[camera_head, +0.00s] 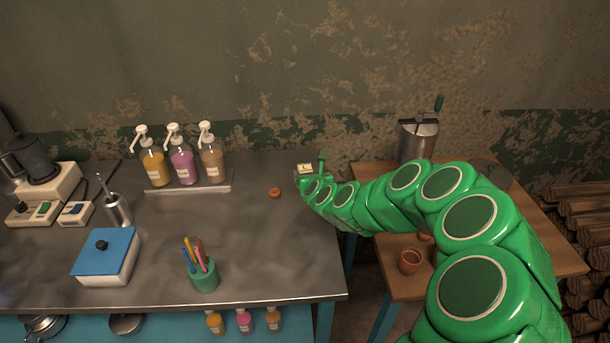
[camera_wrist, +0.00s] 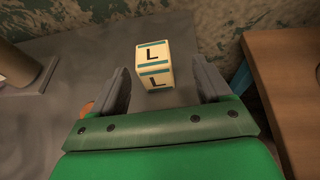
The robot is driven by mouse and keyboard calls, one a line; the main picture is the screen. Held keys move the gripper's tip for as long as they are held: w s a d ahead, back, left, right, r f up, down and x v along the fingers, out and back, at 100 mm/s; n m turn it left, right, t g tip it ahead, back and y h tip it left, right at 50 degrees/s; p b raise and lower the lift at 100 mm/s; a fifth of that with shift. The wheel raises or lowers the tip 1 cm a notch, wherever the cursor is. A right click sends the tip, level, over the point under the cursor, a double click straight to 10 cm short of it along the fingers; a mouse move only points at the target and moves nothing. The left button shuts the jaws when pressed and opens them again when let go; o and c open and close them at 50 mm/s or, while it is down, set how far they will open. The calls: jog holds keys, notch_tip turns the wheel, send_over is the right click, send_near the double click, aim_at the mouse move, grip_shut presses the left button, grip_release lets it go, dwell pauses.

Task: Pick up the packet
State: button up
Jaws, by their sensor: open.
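The packet (camera_wrist: 154,64) is a small cream box with teal bands and a black letter L on its top and front faces. It stands on the grey metal counter, near its back right corner. In the head view the packet (camera_head: 304,168) shows only in part, behind the end of my green arm. My gripper (camera_wrist: 163,88) is open, with one dark finger on each side of the near part of the packet. I see gaps between the fingers and the packet. In the head view my gripper (camera_head: 316,172) is mostly hidden by my arm.
A small brown clay piece (camera_head: 274,193) lies left of my gripper. Pump bottles (camera_head: 183,166) stand on a tray further left. A wooden table (camera_head: 375,177) stands to the right across a gap, bearing a metal canister (camera_head: 417,141) and a clay cup (camera_head: 409,262).

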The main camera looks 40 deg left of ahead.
aim_at(306, 171)
jog(key=shift+w+a+f, duration=0.25)
jog(key=shift+a, duration=0.25)
jog(key=shift+w+a+f, duration=0.2)
jog(key=shift+a+f, duration=0.05)
jog(key=shift+a, duration=0.3)
jog(key=shift+w+a+f, duration=0.25)
jog(key=shift+a, duration=0.25)
jog(key=shift+x, duration=0.9)
jog(key=c, duration=1.1)
